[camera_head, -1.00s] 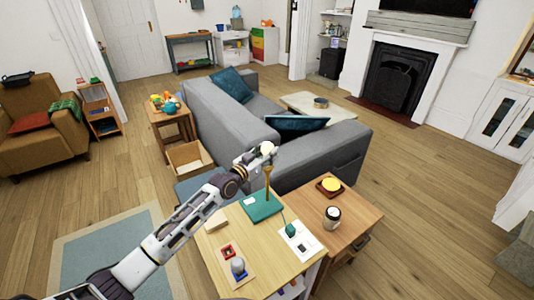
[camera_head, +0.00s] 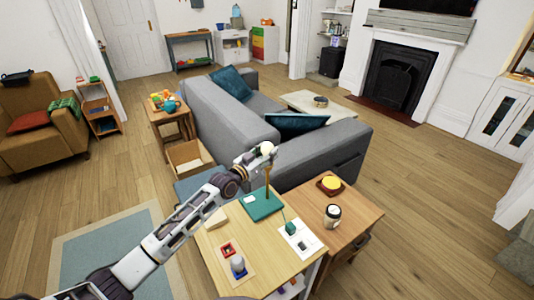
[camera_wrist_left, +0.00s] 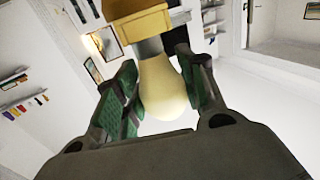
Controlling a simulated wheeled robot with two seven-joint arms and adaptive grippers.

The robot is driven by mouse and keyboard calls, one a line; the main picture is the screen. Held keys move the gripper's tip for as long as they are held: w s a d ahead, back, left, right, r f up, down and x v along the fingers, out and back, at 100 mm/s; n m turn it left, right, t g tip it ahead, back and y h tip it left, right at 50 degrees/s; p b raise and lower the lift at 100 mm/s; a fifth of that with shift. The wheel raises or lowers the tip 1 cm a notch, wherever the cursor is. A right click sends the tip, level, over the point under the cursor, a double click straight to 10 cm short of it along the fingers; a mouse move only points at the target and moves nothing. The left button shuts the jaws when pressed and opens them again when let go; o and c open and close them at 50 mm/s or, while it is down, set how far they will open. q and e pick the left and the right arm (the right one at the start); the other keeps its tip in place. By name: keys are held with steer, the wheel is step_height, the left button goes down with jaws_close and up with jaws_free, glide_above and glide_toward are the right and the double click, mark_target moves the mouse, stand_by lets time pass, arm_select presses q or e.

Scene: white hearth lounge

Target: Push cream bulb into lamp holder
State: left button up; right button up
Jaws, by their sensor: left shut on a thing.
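The cream bulb (camera_wrist_left: 163,95) is between the green-padded fingers of my left gripper (camera_wrist_left: 160,98) in the left wrist view. The gripper is shut on it. The bulb's grey neck points at the gold lamp holder (camera_wrist_left: 145,22); whether the neck is inside it or only against it, I cannot tell. In the head view my left gripper (camera_head: 262,155) is at the top of the lamp's brass stem (camera_head: 268,177). The stem rises from a teal base (camera_head: 262,207) on the wooden table (camera_head: 225,235). My right gripper is in neither view.
Near the lamp are a white board with a green piece (camera_head: 300,240), a red square piece (camera_head: 228,249) and a grey rounded object (camera_head: 238,264). A grey sofa (camera_head: 235,125) is behind.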

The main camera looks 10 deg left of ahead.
arm_select(q)
steer(key=shift+f, duration=0.4)
steer(key=o, duration=1.1)
steer(key=shift+s+a, duration=0.15)
steer(key=shift+s, duration=0.05)
steer(key=p+v, duration=0.3)
steer(key=v, duration=0.3)
steer(key=shift+s, duration=0.3)
stand_by(1.3)
steer(key=shift+a, duration=0.1)
stand_by(0.5)
